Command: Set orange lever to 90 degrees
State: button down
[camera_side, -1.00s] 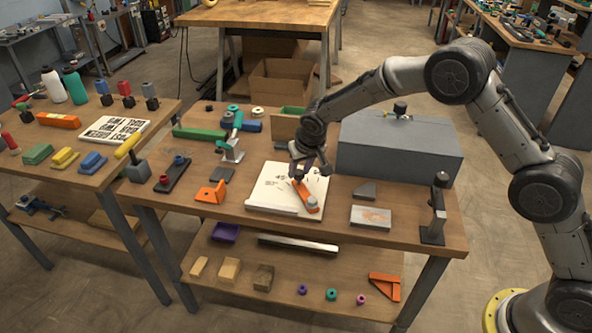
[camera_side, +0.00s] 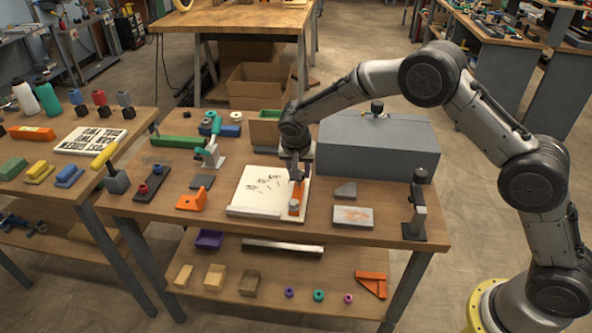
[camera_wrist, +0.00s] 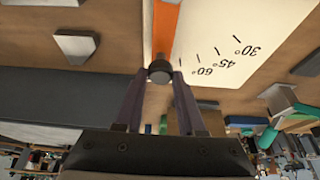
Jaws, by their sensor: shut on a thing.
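The orange lever (camera_side: 296,196) lies along the right part of a white angle board (camera_side: 250,193). In the wrist view the orange lever (camera_wrist: 165,28) runs nearly straight up the picture, past the 60° mark, with the 45° and 30° marks further right. A 90° mark is not visible. My gripper (camera_side: 298,177) is over the lever's far end. In the wrist view my gripper (camera_wrist: 159,75) has its two fingers closed on the dark round knob (camera_wrist: 160,70) at the lever's end. The exact contact is partly hidden.
A large grey box (camera_side: 378,150) stands behind the board to the right. A grey block (camera_side: 345,190), a flat grey plate (camera_side: 353,217) and a dark upright stand (camera_side: 416,212) are to the right. An orange bracket (camera_side: 195,200) is to the left.

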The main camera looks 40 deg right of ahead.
jog(key=shift+s, duration=0.1)
dwell(0.3)
jog(key=c, duration=0.5)
grip_release()
jog(key=v, duration=1.4)
